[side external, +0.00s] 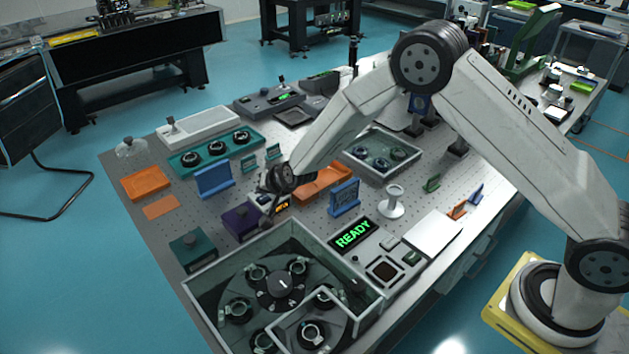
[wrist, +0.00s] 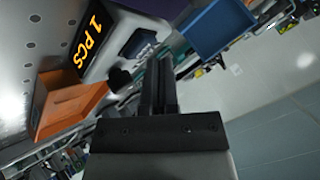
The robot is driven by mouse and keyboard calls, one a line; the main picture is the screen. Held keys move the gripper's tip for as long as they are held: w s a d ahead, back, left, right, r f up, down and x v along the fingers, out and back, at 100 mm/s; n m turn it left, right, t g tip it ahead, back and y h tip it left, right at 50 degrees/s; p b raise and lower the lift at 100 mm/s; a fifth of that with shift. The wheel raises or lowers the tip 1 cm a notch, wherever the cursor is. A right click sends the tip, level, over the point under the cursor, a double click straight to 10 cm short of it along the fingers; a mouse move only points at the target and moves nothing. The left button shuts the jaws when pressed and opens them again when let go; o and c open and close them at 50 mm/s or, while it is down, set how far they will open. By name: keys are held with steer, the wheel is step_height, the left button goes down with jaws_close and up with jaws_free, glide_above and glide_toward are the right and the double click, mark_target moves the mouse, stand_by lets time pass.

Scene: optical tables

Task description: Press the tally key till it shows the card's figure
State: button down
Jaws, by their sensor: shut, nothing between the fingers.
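The tally counter (wrist: 105,40) is a light box whose display reads "1 PCS" in orange in the wrist view. Its lit display (side external: 282,207) is small in the side view, partly behind my gripper. A dark raised key (wrist: 138,43) with pale marking sits on its face. My gripper (wrist: 158,85) is shut and empty, its fingertips beside the counter; I cannot tell whether they touch the key. In the side view my gripper (side external: 268,198) is low over the counter.
A purple box (side external: 240,222) is just left of the counter. An orange tray (side external: 325,180) lies behind it. A clear-walled carousel (side external: 215,265) fills the front. A panel reading "READY" (side external: 353,234) stands to the right.

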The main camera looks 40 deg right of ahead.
steer(key=shift+s+a+f, duration=0.1)
steer(key=shift+s+f, duration=0.05)
steer(key=shift+f, duration=0.45)
steer(key=shift+s+f, duration=0.1)
steer(key=shift+f, duration=0.45)
stand_by(1.3)
steer(key=shift+r, duration=0.15)
steer(key=shift+s+r, duration=0.2)
steer(key=shift+r, duration=0.65)
steer(key=shift+w+r, duration=0.15)
steer(key=shift+r, duration=2.5)
